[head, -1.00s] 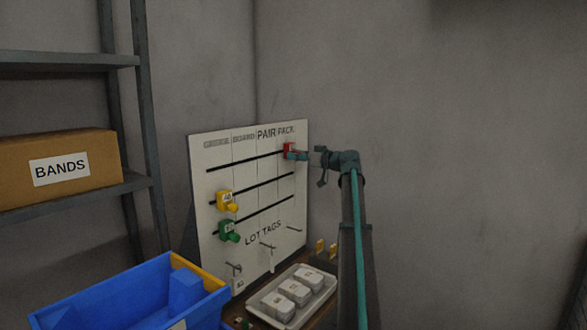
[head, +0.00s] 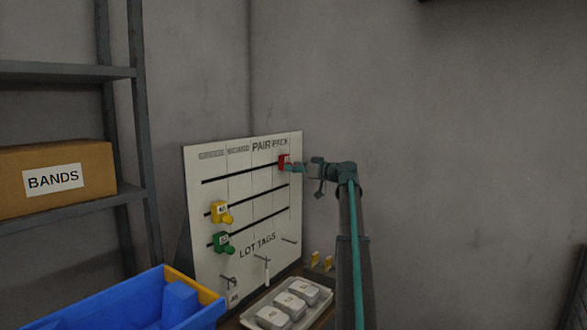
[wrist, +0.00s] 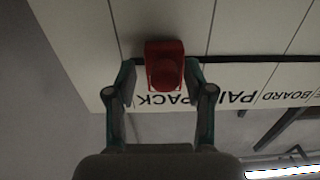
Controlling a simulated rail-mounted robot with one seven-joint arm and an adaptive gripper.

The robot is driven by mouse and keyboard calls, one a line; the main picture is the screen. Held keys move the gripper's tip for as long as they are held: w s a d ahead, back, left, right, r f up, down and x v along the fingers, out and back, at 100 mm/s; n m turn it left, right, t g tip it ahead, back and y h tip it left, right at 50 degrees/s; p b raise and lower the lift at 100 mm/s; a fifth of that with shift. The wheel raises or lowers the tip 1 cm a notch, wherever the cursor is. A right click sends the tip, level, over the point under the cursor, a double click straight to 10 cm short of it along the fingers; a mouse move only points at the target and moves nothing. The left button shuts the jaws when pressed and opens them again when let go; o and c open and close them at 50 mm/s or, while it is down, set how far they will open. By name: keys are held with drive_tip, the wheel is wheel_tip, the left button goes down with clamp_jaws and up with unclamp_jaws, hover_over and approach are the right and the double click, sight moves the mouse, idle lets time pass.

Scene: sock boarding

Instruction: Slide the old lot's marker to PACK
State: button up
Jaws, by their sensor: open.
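The red marker (head: 284,162) sits on the top slot of the white board (head: 214,175), under the PACK heading at the right end. It also shows in the wrist view (wrist: 164,66), where the board appears upside down. My gripper (head: 297,168) is at the red marker. In the wrist view its fingers (wrist: 160,80) are open, one on each side of the marker, with gaps visible. A yellow marker (head: 220,211) is on the middle slot and a green marker (head: 222,242) on the bottom slot, both in the leftmost column, GREIGE.
Hooks under LOT TAGS line the board's lower part; a white tag (head: 267,273) hangs there. A tray (head: 318,307) of white blocks and a blue bin (head: 100,305) stand in front. A BANDS box (head: 90,160) is on the left shelf. The right side is bare wall.

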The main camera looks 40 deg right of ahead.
drive_tip(key=v, duration=1.1)
drive_tip(key=shift+s, duration=0.2)
drive_tip(key=shift+d, duration=0.1)
